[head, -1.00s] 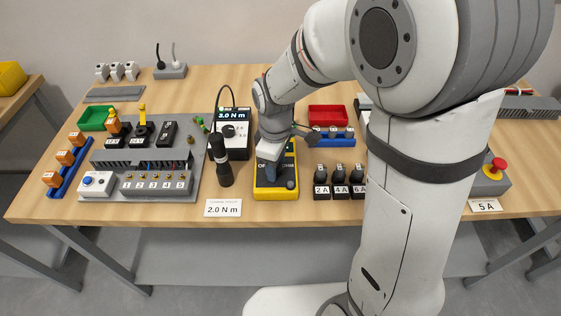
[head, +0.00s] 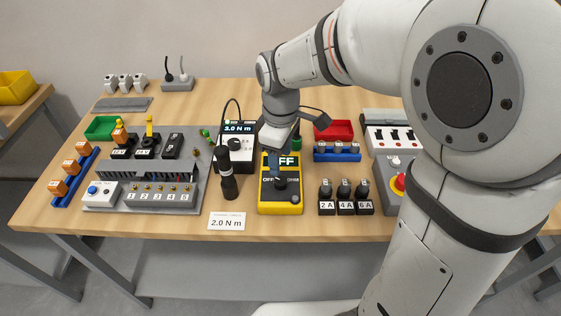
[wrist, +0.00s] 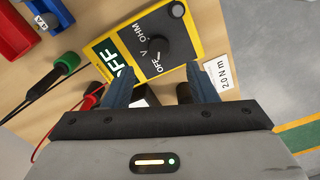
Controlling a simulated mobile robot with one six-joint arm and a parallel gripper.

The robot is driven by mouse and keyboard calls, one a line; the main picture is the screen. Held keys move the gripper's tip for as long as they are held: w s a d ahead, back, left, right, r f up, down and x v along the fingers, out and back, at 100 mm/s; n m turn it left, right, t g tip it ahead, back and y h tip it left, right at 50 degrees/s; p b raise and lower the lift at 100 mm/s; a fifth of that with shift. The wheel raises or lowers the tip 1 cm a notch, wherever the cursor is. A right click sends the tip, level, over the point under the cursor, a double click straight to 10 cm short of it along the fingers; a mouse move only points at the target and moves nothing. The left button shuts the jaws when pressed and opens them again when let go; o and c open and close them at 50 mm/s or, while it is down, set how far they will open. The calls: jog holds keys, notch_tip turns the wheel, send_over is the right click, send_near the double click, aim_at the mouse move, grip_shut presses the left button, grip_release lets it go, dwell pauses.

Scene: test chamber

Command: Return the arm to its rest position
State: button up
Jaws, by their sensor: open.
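My gripper (head: 276,172) is in front of and above the yellow multimeter (head: 279,205) in the head view. My arm reaches in from the right and hides part of the bench. In the wrist view the two blue fingers of my gripper (wrist: 161,76) are apart with nothing between them. The multimeter (wrist: 113,48) lies beyond the fingertips there. Its display reads OFF and its black dial (wrist: 157,49) is near the word OFF. Whether a finger touches the meter I cannot tell.
A black screwdriver (head: 227,175) stands left of the meter, before a unit showing 3.0 N m (head: 238,128). Black fuse blocks (head: 346,205) stand to the right. A red bin (head: 333,129) and blue rack (head: 337,155) lie behind.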

dwell(0.4)
jog(key=s+d+r+m+t, duration=0.3)
jog(key=s+d+m, duration=0.9)
jog(key=d+m, duration=0.1)
jog(key=shift+s+d+r, duration=0.2)
jog(key=shift+d+r, duration=0.05)
jog(key=shift+d, duration=0.15)
